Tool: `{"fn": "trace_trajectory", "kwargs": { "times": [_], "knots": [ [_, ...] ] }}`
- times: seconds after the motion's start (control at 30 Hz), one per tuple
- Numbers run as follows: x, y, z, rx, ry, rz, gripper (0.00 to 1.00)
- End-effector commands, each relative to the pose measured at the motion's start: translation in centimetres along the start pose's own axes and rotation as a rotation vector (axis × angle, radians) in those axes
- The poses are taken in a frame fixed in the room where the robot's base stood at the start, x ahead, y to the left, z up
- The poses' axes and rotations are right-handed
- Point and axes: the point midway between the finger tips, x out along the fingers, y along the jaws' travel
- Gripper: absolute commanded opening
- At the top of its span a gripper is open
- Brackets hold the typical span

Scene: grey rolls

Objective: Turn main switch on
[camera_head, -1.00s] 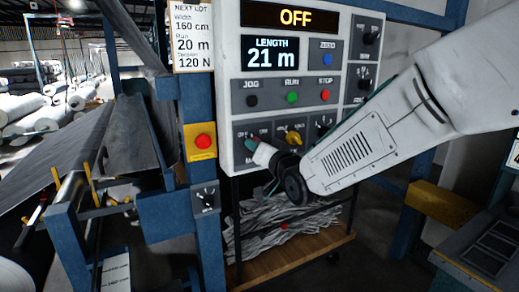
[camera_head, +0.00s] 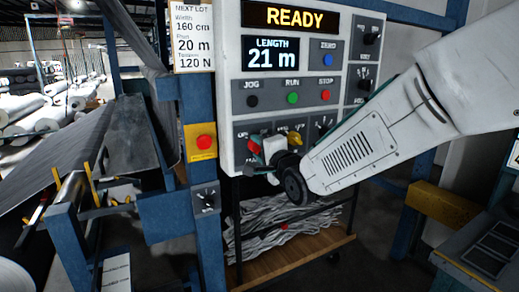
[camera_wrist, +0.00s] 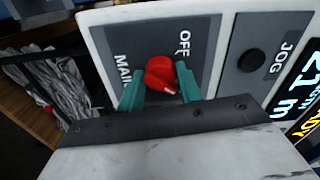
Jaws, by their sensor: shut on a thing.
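The main switch (camera_wrist: 160,72) is a red rotary knob on a dark plate marked MAIN and OFF. In the wrist view its white pointer mark faces down and right, away from the OFF label. My gripper (camera_wrist: 159,86) has teal fingers on both sides of the knob and is shut on it. In the head view my gripper (camera_head: 257,150) is at the lower left of the control panel (camera_head: 233,100), and the knob is mostly hidden by the fingers and wrist. The top display (camera_head: 290,17) reads READY.
A yellow knob (camera_head: 296,138) sits just right of my gripper. Above are black JOG (camera_head: 252,101), green RUN (camera_head: 292,97) and red STOP (camera_head: 325,95) buttons. A red emergency button (camera_head: 204,142) is on the post at left. A scrap cart (camera_head: 290,249) stands below.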

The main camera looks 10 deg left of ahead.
Motion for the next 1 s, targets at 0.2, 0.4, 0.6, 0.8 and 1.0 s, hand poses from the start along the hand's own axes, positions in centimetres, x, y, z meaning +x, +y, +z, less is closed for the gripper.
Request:
{"fn": "trace_trajectory", "kwargs": {
  "times": [0.2,0.4,0.6,0.8,1.0],
  "knots": [
    [-0.04,0.10,-0.01,0.102,0.000,0.003,0.12],
    [-0.04,0.11,-0.01,0.147,0.000,0.003,0.12],
    [-0.04,0.11,-0.01,0.160,0.000,0.003,0.12],
    [-0.04,0.12,-0.02,0.160,0.001,0.003,0.12],
    [-0.03,0.10,-0.01,0.159,0.001,0.003,0.57]
  ]
}}
